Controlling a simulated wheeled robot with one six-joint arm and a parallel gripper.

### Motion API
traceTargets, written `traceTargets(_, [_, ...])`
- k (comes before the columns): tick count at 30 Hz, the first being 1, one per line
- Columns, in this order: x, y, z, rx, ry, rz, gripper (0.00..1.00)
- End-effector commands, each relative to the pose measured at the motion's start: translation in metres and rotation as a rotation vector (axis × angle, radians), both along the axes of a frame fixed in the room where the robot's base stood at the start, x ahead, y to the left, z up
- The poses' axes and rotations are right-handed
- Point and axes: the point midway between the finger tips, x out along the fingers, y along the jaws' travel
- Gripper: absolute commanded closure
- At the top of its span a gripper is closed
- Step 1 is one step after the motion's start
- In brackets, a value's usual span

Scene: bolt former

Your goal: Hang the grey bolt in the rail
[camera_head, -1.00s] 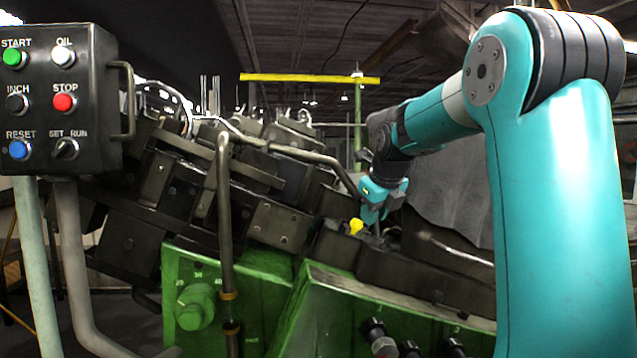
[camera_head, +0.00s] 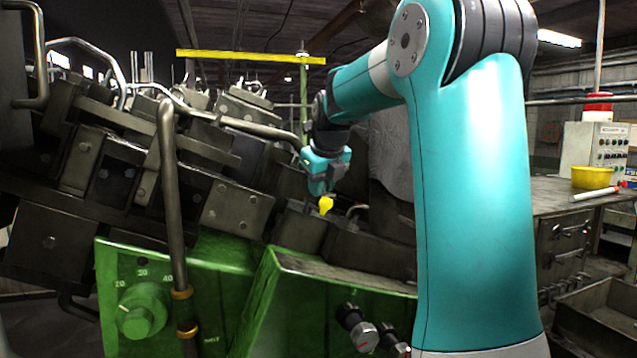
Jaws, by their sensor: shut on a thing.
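My gripper (camera_head: 322,190) points down above the dark ledge of the machine, near the middle of the picture. It is shut on a small yellow piece (camera_head: 325,205) that shows at its fingertips. The piece is too small to tell whether it is a bolt. I cannot make out a grey bolt. The dark bar-like part (camera_head: 350,240) below and right of the gripper may be the rail, but I cannot tell. The yellow piece appears slightly above the dark ledge, though the exact gap is unclear.
A bent pipe (camera_head: 170,190) stands left of the gripper in front of the dark machine blocks. The green housing (camera_head: 300,300) with knobs lies below. On the right, a bench (camera_head: 545,190) carries a yellow tub (camera_head: 592,177). An open bin (camera_head: 600,315) stands beneath.

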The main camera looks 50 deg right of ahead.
Motion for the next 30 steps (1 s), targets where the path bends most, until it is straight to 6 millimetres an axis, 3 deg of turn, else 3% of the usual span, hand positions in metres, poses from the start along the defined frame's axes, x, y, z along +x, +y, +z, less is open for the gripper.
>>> traceTargets(30, [0.0018, 0.0002, -0.0044, 0.000, 0.000, 0.004, 0.93])
